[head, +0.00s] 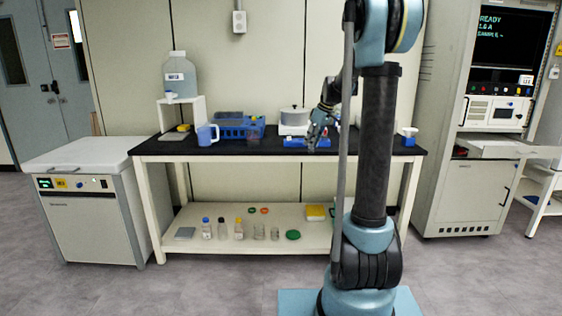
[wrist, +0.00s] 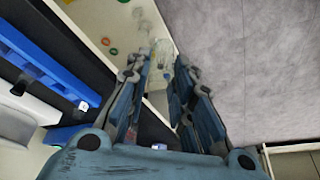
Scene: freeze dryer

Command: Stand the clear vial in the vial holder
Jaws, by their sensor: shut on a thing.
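My gripper (head: 315,140) is over the right half of the black bench top in the head view, left of my arm column. In the wrist view its two fingers (wrist: 164,72) are closed in on a clear vial (wrist: 161,50) at their tips. The vial is pale and see-through, so its outline and tilt are hard to tell. Long blue shapes (wrist: 45,75) show at the left of the wrist view.
Bottles and jars stand on the lower shelf (head: 175,222). The front strip of the bench is mostly clear.

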